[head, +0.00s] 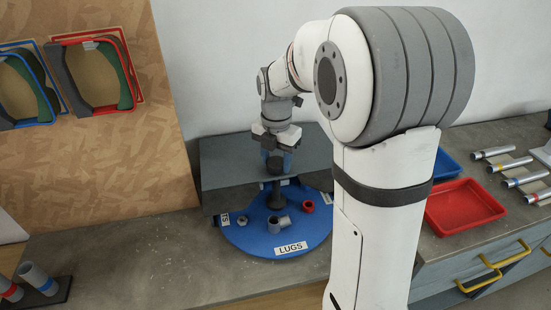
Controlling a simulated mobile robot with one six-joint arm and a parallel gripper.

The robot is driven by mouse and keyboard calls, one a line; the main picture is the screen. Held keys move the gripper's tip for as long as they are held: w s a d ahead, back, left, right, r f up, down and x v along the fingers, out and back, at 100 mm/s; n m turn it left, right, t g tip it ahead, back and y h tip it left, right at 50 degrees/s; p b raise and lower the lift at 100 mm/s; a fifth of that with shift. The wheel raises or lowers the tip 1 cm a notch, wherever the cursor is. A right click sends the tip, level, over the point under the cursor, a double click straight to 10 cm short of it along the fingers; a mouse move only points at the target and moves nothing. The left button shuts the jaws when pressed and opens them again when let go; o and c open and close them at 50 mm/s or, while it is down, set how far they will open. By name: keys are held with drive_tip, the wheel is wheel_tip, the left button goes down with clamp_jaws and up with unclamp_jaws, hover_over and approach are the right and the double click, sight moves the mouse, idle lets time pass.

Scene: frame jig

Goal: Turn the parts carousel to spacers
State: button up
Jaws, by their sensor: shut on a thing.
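The parts carousel (245,240) is a round blue turntable on the bench, partly under a grey cover. Its LUGS label (291,248) faces the front. Another label shows at its left edge, only partly readable, and a third at the right is partly hidden behind my arm. No label that reads spacers is visible. A dark post with a knob (276,188) stands up at its middle. My gripper (276,158) points down over the post and is shut on the knob at its top. Grey parts (279,222) and a red ring (308,206) lie on the disc.
My arm's large white links stand in front of the carousel's right side. A red tray (462,206) and a blue tray (445,168) lie to the right, near several grey tubes (524,178). The bench at left (130,255) is mostly clear. Coloured frames (98,72) hang on the board.

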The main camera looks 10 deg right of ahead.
drive_tip(key=shift+a, duration=0.1)
drive_tip(key=shift+c, duration=1.2)
drive_tip(key=shift+m, duration=0.5)
drive_tip(key=shift+m+b, duration=0.35)
drive_tip(key=shift+m, duration=1.05)
drive_tip(key=shift+m+b, duration=0.3)
drive_tip(key=shift+m, duration=2.1)
drive_tip(key=shift+w+m, duration=0.1)
drive_tip(key=shift+m, duration=2.3)
drive_tip(key=shift+m+b, duration=0.35)
drive_tip(key=shift+m, duration=1.95)
